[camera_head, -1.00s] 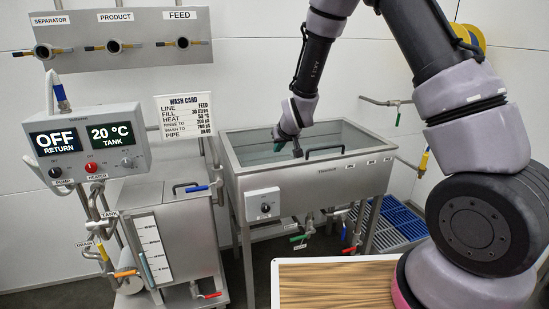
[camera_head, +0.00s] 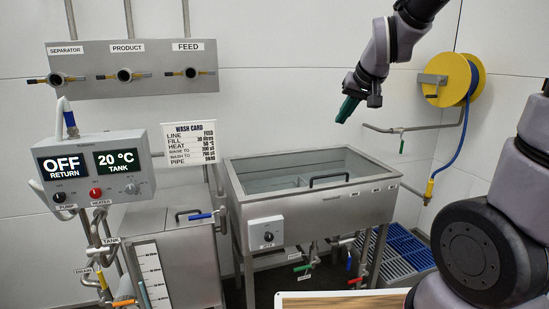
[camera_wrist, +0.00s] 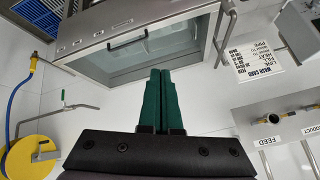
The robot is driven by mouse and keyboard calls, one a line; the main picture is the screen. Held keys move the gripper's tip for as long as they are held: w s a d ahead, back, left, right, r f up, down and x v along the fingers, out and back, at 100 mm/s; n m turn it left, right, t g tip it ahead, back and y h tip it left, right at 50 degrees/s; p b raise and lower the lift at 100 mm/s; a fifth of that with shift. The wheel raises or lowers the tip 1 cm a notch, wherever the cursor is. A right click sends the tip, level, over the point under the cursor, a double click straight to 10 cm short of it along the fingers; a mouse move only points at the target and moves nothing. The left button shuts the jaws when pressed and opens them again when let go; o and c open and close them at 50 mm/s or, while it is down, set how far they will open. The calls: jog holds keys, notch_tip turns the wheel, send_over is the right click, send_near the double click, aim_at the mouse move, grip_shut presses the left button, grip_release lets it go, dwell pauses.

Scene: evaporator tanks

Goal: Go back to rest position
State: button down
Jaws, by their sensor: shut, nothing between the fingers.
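My gripper (camera_head: 348,108) is raised in the air above and to the right of the steel evaporator tank (camera_head: 318,206), near the back wall in the head view. Its green fingers are together and empty, and they point down and to the left. In the wrist view my gripper (camera_wrist: 162,75) shows its two green fingers side by side with nothing between them. The open tank (camera_wrist: 150,60) lies beyond the fingertips there. My gripper is apart from the tank and touches nothing.
A yellow hose reel (camera_head: 445,80) with a blue hose hangs on the wall at right. A control box (camera_head: 93,168) reads OFF and 20 °C at left. A valve panel (camera_head: 133,76) and a wash card (camera_head: 190,143) are behind. A wooden tabletop (camera_head: 340,299) is in front.

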jog(key=s+d+r+m, duration=0.1)
jog(key=s+d+r, duration=0.2)
jog(key=s, duration=0.5)
jog(key=s+d+r+m, duration=0.2)
jog(key=s+d+r, duration=0.1)
jog(key=s, duration=0.6)
jog(key=shift+s+d+h, duration=0.15)
jog(key=shift+d+h, duration=0.15)
jog(key=shift+d, duration=0.05)
jog(key=shift+r, duration=0.1)
